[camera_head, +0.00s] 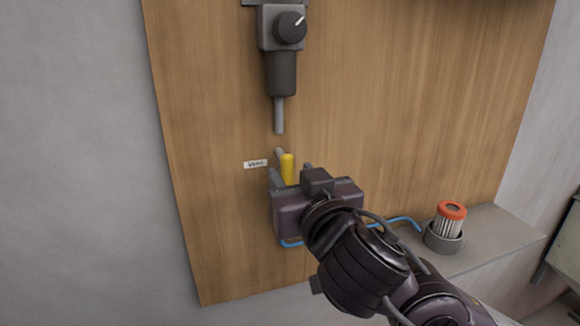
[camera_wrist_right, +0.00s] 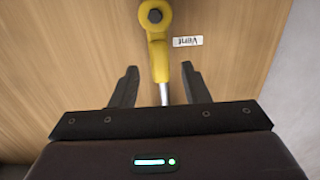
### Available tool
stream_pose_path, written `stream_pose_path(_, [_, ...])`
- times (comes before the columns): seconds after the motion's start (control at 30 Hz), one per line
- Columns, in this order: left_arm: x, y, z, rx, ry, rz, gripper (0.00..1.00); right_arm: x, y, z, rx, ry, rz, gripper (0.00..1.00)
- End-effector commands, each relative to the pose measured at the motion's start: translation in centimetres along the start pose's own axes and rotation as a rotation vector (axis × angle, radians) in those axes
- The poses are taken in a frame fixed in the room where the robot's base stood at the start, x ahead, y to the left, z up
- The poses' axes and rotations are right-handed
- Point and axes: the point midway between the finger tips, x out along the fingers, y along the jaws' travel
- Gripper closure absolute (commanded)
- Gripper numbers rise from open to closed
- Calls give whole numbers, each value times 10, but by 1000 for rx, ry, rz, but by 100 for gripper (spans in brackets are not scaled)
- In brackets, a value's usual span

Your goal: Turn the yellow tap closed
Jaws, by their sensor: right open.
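The yellow tap (camera_head: 288,168) is on the wooden panel, just beyond my right gripper (camera_head: 291,180). In the right wrist view the yellow tap (camera_wrist_right: 159,45) has a round hub with a dark bolt at the top. Its lever points down toward the gripper, and a metal pipe shows below it. The two fingers of my right gripper (camera_wrist_right: 160,84) are apart, one on each side of the lever's line, with gaps to both sides. Whether they reach level with the lever is hard to tell. My left gripper is in neither view.
A "Vent" label (camera_head: 255,164) is beside the tap. Above it hangs a grey unit with a dark knob (camera_head: 291,27) and a pipe. A grey ledge (camera_head: 495,240) at the right holds a red-topped filter (camera_head: 448,222). A blue hose (camera_head: 400,219) runs behind my right arm.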

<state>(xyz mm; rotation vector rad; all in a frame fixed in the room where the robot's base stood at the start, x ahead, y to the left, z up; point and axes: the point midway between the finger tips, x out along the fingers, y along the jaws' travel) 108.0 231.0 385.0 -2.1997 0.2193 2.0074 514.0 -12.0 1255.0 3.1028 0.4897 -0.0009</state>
Motion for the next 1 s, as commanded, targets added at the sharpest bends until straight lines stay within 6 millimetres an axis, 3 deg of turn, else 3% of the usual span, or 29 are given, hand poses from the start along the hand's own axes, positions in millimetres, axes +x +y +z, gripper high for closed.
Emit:
stream_pose_path(0.2, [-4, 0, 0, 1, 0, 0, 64, 20, 0, -1, 1, 1, 0, 58])
stream_pose_path(0.47, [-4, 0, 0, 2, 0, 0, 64, 22, 0, 0, 1, 1, -1, 58])
stream_pose_path(0.8, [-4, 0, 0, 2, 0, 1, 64, 22, 0, 0, 1, 0, 0, 100])
stream_pose_path(1.0, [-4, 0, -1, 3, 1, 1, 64, 22, 0, 0, 1, 0, 0, 100])
